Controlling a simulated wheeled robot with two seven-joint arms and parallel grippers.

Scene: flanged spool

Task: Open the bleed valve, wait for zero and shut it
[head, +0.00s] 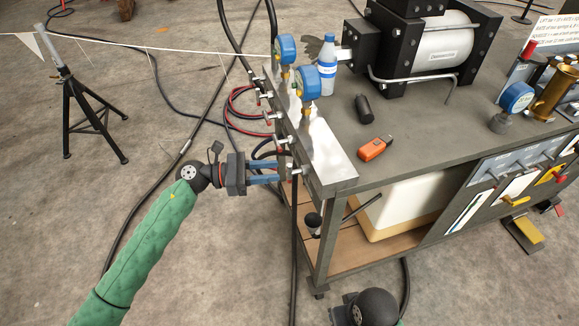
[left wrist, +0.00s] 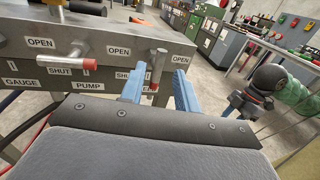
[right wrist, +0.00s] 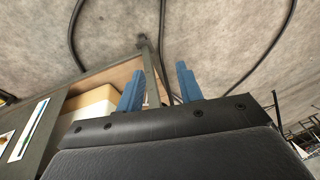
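A valve lever (left wrist: 157,66) with a red tip hangs nearly upright, red end down, on the front of a grey manifold block (head: 318,150). OPEN and SHUT labels are beside it; its name label is not readable, so I cannot confirm it is the bleed valve. My left gripper (head: 278,172) is open, with its blue fingers on either side of the lever's lower end in the left wrist view (left wrist: 160,88). Contact cannot be told. Two blue gauges (head: 285,48) (head: 307,86) stand on the manifold; their readings are not legible. My right gripper (right wrist: 157,88) is open and empty.
Another lever (left wrist: 66,63) lies level, red tip right, above GAUGE and PUMP labels. The bench top holds an orange device (head: 375,148), a black cylinder (head: 364,109), a bottle (head: 327,66) and a pump (head: 435,45). Hoses (head: 240,105) hang left of the manifold.

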